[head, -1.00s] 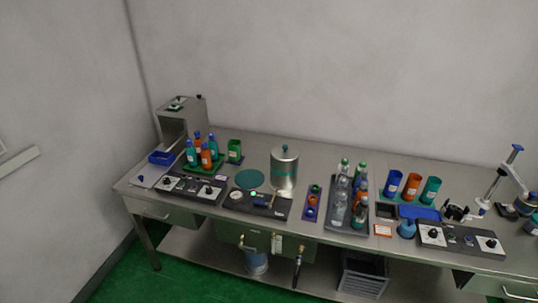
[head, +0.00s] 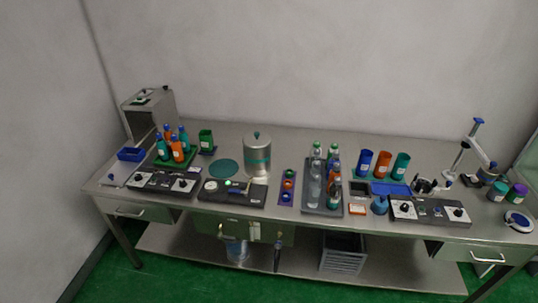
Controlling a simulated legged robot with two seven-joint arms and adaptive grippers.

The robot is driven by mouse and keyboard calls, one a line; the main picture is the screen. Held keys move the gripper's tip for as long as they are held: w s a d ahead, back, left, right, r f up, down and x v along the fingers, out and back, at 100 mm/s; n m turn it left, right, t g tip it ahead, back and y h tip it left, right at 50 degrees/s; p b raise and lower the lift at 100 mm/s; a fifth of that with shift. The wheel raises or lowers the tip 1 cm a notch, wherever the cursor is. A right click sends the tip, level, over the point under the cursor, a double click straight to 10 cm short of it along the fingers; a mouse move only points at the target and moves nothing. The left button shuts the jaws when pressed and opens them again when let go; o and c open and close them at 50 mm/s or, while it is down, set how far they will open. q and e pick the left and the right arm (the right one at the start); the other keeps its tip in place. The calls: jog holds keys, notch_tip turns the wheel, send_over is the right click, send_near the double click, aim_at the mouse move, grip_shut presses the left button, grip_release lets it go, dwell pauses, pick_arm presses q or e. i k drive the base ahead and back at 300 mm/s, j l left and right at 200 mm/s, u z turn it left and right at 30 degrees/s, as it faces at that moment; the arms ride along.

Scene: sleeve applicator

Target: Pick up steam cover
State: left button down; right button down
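A silver metal cylinder with a teal band and a small teal knob on top, which looks like the steam cover (head: 257,154), stands upright on the steel table in the head view. It is left of the table's middle, behind a dark control panel (head: 233,191). A round teal mat (head: 223,169) lies flat on the table just left of it. Neither of my grippers shows in the head view.
The steel table (head: 300,222) runs along a grey wall. A green rack of bottles (head: 175,156) stands left. A grey tray of bottles (head: 321,208) stands right of the cylinder, with a narrow purple holder (head: 287,188) between. Green floor (head: 180,285) lies in front.

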aim_at(257, 146)
jog(key=i+j, duration=0.35)
jog(key=i+j+z, duration=0.15)
jog(key=i+j, duration=0.25)
jog(key=j, duration=0.2)
